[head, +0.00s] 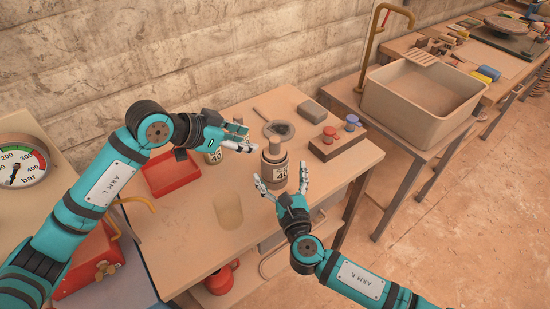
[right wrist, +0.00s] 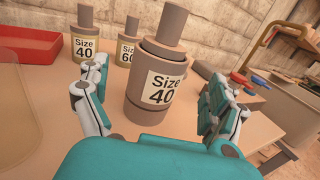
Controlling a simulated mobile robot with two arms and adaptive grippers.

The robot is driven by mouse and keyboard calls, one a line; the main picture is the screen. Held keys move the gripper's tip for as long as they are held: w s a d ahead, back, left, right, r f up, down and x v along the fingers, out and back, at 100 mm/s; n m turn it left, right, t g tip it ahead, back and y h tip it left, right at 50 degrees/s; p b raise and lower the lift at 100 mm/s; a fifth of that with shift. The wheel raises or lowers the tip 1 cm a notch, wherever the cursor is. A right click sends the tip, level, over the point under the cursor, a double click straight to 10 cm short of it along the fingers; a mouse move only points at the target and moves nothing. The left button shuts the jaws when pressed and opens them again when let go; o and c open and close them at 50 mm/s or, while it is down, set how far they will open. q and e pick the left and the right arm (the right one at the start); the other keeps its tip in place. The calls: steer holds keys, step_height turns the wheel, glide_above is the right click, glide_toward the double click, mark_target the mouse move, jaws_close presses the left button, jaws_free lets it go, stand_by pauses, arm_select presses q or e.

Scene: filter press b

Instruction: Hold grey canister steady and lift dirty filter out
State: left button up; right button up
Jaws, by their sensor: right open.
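My right gripper (head: 281,178) is open, with one finger on each side of the canister and visible gaps. My left gripper (head: 245,139) looks open and empty, to the left of the filter top and apart from it. It is not in the right wrist view.
A "Size 40" bottle (right wrist: 84,42) and a "Size 60" bottle (right wrist: 125,50) stand behind. A red tray (head: 170,175) lies left, a brown block with red and blue knobs (head: 335,145) right. A pale translucent cylinder shape (head: 228,209) is at front left.

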mark_target(275, 158)
steer(key=x, duration=0.6)
steer(key=shift+w, duration=0.2)
